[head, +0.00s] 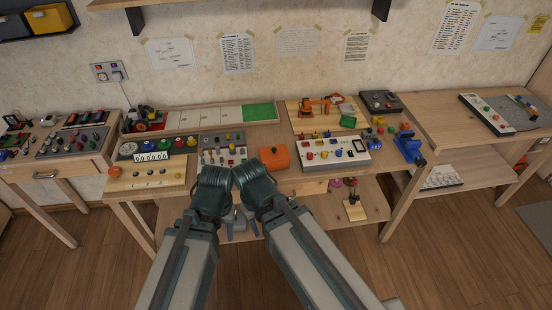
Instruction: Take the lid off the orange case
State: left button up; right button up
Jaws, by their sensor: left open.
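The orange case (274,158) sits on the middle workbench near its front edge, just right of my arms in the head view. It looks closed, with its orange top in place; the seam of the lid is too small to make out. My left gripper (240,226) shows between my two forearms, below and in front of the bench edge. It is open and empty, lower than the case and to its left, not touching it. My right gripper cannot be made out; my arm links hide that area.
A white button panel (334,152) stands right of the case and a grey panel of knobs (223,150) to its left. A blue clamp-like object (409,149) is at the bench's right end. A lower shelf (325,203) runs beneath. Little bench is free around the case.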

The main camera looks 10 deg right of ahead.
aim_at(277, 153)
jog(key=l+u, duration=0.15)
jog(key=u, duration=0.35)
jog(key=i+l+u, duration=0.1)
jog(key=u, duration=0.35)
jog(key=l+u, duration=0.2)
jog(key=l, duration=0.3)
jog(key=k+l+u, duration=0.1)
jog(key=l+u, duration=0.15)
jog(key=l, duration=0.25)
jog(key=k+l+u, duration=0.2)
jog(key=l, duration=0.35)
jog(key=i, duration=0.1)
